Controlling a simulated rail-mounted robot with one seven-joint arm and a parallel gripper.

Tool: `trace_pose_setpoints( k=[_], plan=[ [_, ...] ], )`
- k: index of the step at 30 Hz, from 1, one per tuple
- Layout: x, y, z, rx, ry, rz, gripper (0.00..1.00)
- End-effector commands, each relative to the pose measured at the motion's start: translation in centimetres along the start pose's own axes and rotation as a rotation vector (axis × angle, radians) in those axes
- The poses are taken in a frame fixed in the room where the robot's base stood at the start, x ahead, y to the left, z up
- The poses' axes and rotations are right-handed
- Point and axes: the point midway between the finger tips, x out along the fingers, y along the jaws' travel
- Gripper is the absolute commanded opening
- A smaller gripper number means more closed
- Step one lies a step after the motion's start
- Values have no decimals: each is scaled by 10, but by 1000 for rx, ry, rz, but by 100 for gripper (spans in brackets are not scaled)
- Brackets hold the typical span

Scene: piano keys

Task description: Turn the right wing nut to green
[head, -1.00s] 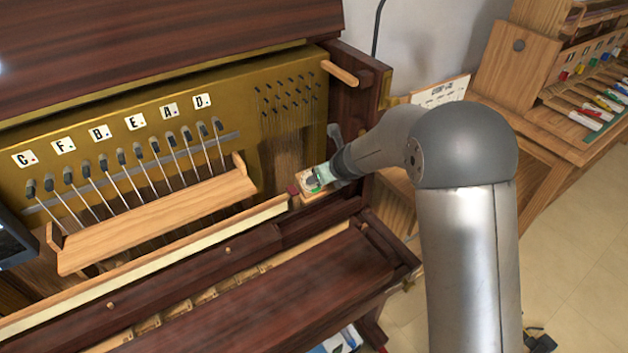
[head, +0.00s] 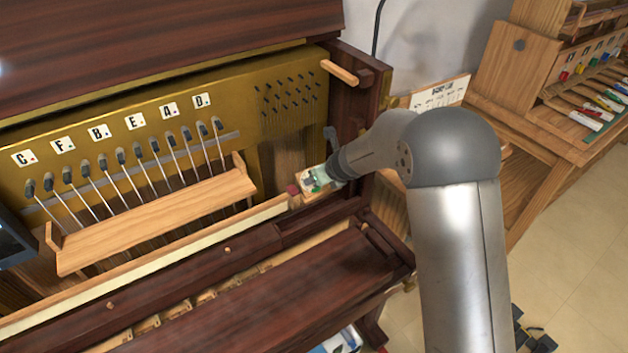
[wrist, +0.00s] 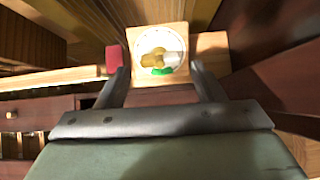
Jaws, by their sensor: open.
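The right wing nut (wrist: 158,55) shows in the wrist view as a brass piece on a round white dial (wrist: 158,38) set on a square wooden block (wrist: 137,31). A green mark (wrist: 162,71) lies at the dial's lower edge, just below the wing nut. My gripper (wrist: 158,72) is open, with one finger on each side of the lower part of the block. The wing nut lies between the fingers in the picture; I cannot tell whether they touch it. In the head view my gripper (head: 311,181) is at the right end of the rail, largely hiding the dial.
A red-ended wooden rail (wrist: 60,77) lies just left of my gripper; its red end (head: 293,189) also shows in the head view. Dark piano side wood (wrist: 270,45) stands close on the right. Hammers and a wooden shelf (head: 150,222) lie farther left.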

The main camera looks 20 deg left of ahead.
Motion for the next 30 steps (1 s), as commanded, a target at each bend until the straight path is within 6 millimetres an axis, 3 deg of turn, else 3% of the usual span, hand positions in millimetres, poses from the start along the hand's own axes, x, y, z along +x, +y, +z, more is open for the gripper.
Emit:
trace_pose_setpoints(
  k=[30],
  plan=[
    [31,1,0,0,1,1,62]
  ],
)
